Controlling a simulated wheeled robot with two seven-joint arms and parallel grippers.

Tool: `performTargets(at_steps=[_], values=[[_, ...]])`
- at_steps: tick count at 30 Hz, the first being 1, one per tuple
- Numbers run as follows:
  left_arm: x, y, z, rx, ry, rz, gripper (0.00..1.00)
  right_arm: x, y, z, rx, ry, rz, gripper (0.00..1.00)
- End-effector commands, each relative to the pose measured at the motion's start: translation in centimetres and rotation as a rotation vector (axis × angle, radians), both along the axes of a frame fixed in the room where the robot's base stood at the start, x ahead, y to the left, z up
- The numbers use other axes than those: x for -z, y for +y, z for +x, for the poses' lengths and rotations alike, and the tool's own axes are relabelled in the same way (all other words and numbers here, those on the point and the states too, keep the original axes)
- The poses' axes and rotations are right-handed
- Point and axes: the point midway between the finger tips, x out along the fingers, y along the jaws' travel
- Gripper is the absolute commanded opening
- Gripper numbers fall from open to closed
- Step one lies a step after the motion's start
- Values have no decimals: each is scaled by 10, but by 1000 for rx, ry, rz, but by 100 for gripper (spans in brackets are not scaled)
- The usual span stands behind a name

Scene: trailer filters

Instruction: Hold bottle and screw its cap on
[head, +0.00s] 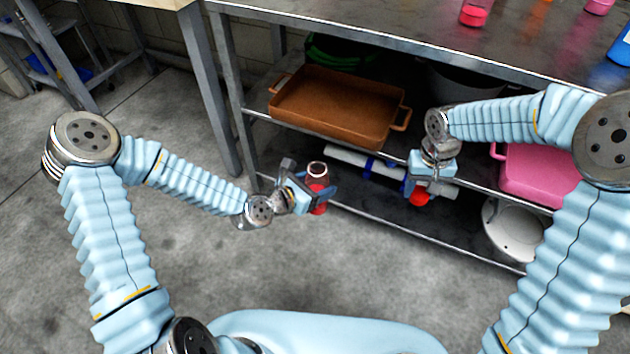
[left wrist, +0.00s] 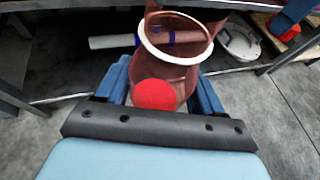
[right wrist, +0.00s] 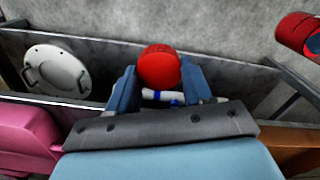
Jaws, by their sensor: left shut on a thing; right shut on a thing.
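The bottle (head: 317,181) is reddish and see-through, with a pale ring at its open mouth. My left gripper (head: 316,196) is shut on it and holds it roughly upright in front of the shelf. In the left wrist view the bottle (left wrist: 182,72) rises beyond the fingers, with a round red patch between them. My right gripper (head: 420,191) points down and is shut on the red cap (head: 419,199), to the right of the bottle and apart from it. The cap (right wrist: 158,66) sits between the fingertips in the right wrist view. The bottle (right wrist: 297,33) shows at that view's upper right.
A metal table (head: 400,43) with shelves stands ahead. A brown tray (head: 340,105), a pink container (head: 535,172) and a white lid-like disc (head: 514,228) are on its lower levels. A white tube with blue bands lies behind the grippers. The floor between my arms is clear.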

Motion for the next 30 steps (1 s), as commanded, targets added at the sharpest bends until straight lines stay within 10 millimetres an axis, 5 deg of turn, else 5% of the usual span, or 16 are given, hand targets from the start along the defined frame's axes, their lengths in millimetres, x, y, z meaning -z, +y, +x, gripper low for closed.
performTargets(at_steps=[8,16,24,30], values=[[-1,0,0,-1,-1,0,13,-14,26,14,-12,-6,-3,22],[-1,0,0,-1,-1,0,13,-60,114,39,-37,-9,-4,22],[-1,0,0,-1,-1,0,13,-106,201,36,-68,-6,2,22],[-1,0,0,-1,-1,0,13,-125,238,27,-83,-1,5,22]])
